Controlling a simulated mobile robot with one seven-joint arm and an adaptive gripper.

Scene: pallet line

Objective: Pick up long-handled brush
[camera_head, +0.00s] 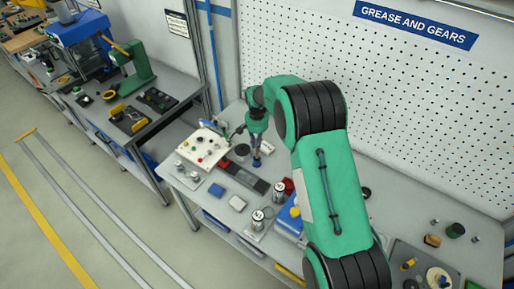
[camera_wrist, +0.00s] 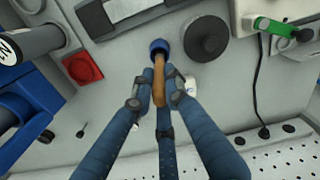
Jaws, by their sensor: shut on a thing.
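The long-handled brush has a tan wooden handle (camera_wrist: 159,73) and a blue end (camera_wrist: 158,46), seen in the wrist view. My gripper (camera_wrist: 159,92) has its blue-grey fingers closed around the handle, with the blue end sticking out beyond the fingertips. In the head view my gripper (camera_head: 256,147) is over the grey workbench (camera_head: 216,207), and the brush's blue end (camera_head: 257,163) shows just below it. The part of the handle between the fingers is partly hidden. I cannot tell whether the blue end touches the bench.
A black round disc (camera_wrist: 207,38) lies beside the brush, and a red square piece (camera_wrist: 82,67) lies to the left. A white panel with coloured buttons (camera_head: 203,147) is left of my gripper. Metal cans (camera_head: 258,216) stand nearer the front. A pegboard wall (camera_head: 390,110) rises behind.

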